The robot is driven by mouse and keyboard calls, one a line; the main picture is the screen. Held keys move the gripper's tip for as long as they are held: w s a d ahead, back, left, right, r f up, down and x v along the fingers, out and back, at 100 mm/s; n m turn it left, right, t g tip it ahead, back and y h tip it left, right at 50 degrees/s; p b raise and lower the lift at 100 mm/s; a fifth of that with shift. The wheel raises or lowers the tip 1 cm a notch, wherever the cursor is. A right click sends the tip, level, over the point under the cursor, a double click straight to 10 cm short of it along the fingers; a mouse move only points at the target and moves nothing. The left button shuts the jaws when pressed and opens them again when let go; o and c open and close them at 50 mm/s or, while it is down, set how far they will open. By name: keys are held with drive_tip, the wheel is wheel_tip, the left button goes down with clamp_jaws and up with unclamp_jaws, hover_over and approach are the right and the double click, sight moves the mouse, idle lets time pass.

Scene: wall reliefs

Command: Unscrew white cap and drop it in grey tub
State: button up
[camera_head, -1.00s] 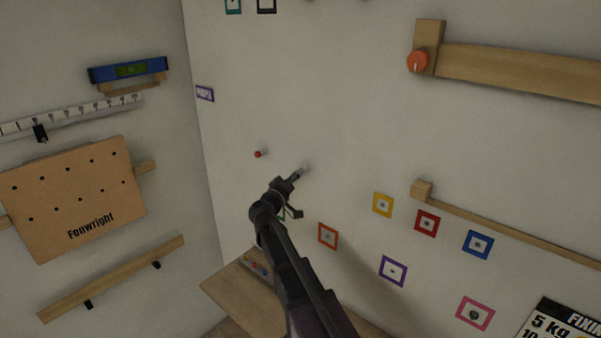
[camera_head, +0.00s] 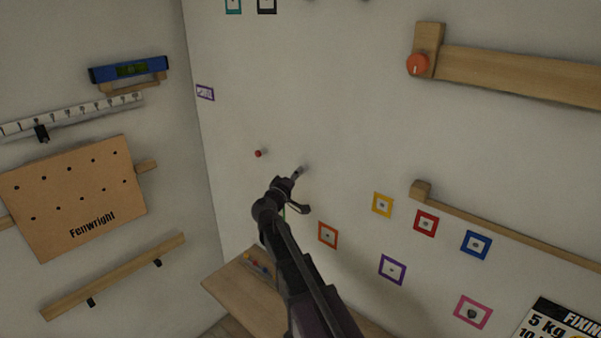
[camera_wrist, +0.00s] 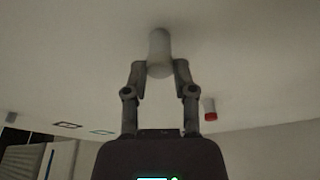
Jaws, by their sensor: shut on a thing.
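The white cap (camera_wrist: 159,50) is a pale cylinder standing out from the wall in the wrist view. My gripper (camera_wrist: 159,70) is shut on it, one finger on each side of its near end. In the head view my gripper (camera_head: 298,178) is at the wall, and the cap (camera_head: 304,168) is a small pale shape at its tip, mostly hidden. The thread behind the cap cannot be seen. No grey tub can be made out in either view.
A red-tipped peg (camera_head: 258,154) sticks out of the wall left of my gripper; it also shows in the wrist view (camera_wrist: 210,108). Coloured square frames, such as the orange one (camera_head: 328,235), are below right. A wooden shelf (camera_head: 235,290) is below.

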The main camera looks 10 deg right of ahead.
drive_tip(key=shift+n+g+y+p, duration=0.15)
drive_tip(key=shift+n+y+p, duration=0.25)
drive_tip(key=shift+n, duration=0.9)
drive_tip(key=shift+n+g+y+p, duration=0.2)
drive_tip(key=shift+n+p, duration=0.4)
drive_tip(key=shift+n, duration=0.7)
drive_tip(key=o, duration=0.7)
drive_tip(key=shift+c, duration=0.2)
drive_tip(key=m+b, duration=0.1)
drive_tip(key=m, duration=0.2)
drive_tip(key=m+h+b, duration=0.1)
drive_tip(key=m, duration=0.2)
drive_tip(key=shift+h, duration=0.3)
